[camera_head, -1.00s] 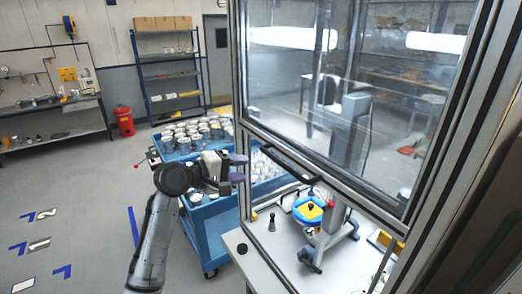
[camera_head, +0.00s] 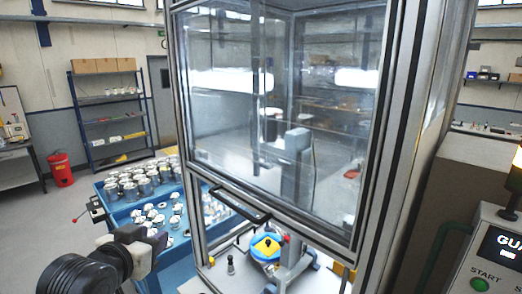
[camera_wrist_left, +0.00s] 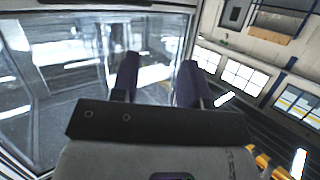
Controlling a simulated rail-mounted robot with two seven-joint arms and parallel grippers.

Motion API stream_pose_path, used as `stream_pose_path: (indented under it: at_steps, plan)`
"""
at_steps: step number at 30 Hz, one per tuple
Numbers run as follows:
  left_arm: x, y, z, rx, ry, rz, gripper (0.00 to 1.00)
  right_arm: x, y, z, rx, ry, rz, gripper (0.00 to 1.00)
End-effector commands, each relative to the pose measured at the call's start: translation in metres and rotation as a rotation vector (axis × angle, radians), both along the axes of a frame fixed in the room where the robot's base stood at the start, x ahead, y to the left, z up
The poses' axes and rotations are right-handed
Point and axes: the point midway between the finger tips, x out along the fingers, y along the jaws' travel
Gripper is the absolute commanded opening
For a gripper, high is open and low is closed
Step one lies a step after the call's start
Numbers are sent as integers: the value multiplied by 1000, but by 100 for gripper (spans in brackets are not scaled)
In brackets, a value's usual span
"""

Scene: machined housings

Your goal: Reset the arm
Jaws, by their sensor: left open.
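My left gripper (camera_head: 155,240) is at the lower left of the head view, in front of the blue cart and left of the glass enclosure. In the left wrist view its two dark purple fingers (camera_wrist_left: 157,85) stand apart with nothing between them. The gripper is open and empty. My left arm comes in from the lower left corner. My right gripper is in neither view.
A glass enclosure (camera_head: 184,110) with a raised door and a dark handle (camera_head: 240,205) fills the middle. Inside sits a blue and yellow fixture (camera_head: 266,247). A blue cart (camera_head: 180,262) holds several metal housings. A control panel (camera_head: 495,250) stands at right.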

Motion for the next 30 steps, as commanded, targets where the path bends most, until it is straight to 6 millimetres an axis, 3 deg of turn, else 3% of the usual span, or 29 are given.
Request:
stream_pose_path:
  at_steps: [11, 24, 30]
  plan:
    - [-108, 5, -130, 113, 165, 124, 41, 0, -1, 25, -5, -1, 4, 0]
    - [-277, -6, -297, 118, 660, 85, 41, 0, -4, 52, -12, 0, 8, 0]
    - [-344, -7, -338, 121, 843, 75, 41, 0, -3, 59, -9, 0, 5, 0]
